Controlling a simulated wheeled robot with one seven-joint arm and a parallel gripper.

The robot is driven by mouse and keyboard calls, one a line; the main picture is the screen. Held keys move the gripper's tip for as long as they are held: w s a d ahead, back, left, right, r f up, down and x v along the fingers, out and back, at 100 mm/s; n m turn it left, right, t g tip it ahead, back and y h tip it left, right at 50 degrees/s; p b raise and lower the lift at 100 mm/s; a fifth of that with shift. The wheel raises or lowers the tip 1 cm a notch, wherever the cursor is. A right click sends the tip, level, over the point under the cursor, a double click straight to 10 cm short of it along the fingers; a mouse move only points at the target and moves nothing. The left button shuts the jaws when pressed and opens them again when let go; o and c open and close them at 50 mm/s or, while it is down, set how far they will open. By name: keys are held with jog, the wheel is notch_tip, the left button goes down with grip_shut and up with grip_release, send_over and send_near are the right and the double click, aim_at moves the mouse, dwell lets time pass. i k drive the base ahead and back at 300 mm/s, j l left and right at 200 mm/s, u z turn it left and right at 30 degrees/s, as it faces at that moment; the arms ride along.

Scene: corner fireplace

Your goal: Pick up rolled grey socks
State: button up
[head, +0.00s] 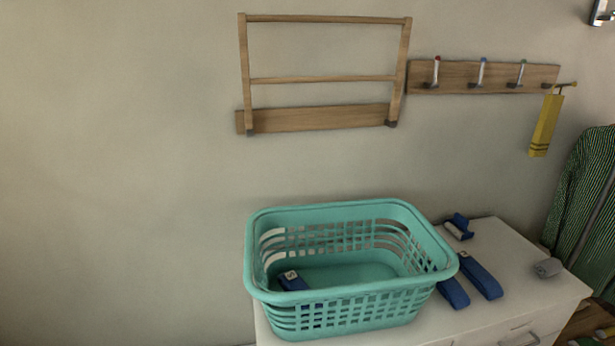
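The rolled grey socks (547,267) appear as a small grey roll lying near the right end of the white cabinet top, close to its edge. Nothing touches them. My gripper is not in this view, so its state does not show.
A teal laundry basket (350,308) fills the left of the white cabinet top (505,247), with a dark blue item (293,281) inside. Several blue items, such as one (481,275), lie between basket and socks. A striped garment (582,200) hangs at the right.

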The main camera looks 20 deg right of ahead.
aim_at(548, 267)
jog(key=z, duration=2.4)
